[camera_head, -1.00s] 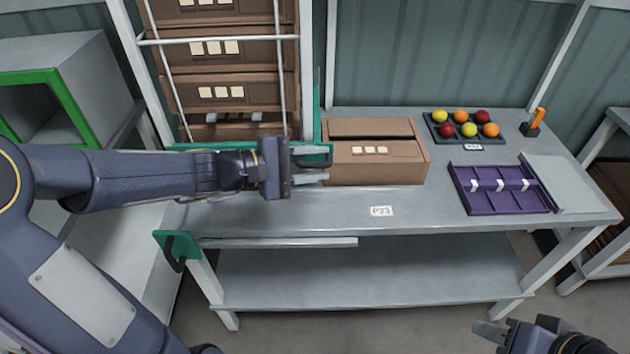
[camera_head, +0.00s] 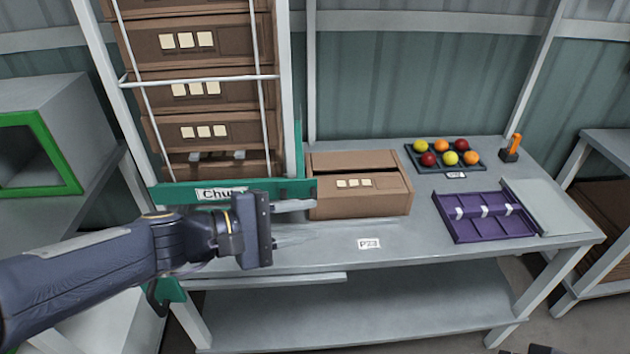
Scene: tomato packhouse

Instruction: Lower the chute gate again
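The chute gate (camera_head: 170,194) is a green bar across the foot of the chute, below the stacked cartons, with a white label reading "Chu…". Its right end is partly behind my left gripper (camera_head: 291,223). That gripper is open and empty, its two pale fingers pointing right, the upper one close in front of the gate's right end. I cannot tell whether it touches the gate. Only a dark sliver at the bottom right edge shows of what seems to be my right gripper (camera_head: 540,349); its fingers are not visible.
An open brown carton (camera_head: 358,203) stands on the grey bench (camera_head: 420,250), right of the fingers. A purple tray (camera_head: 483,216), a dark fruit tray (camera_head: 415,157) and an orange-handled tool (camera_head: 514,145) lie further right. The bench front around label P23 (camera_head: 369,243) is clear.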

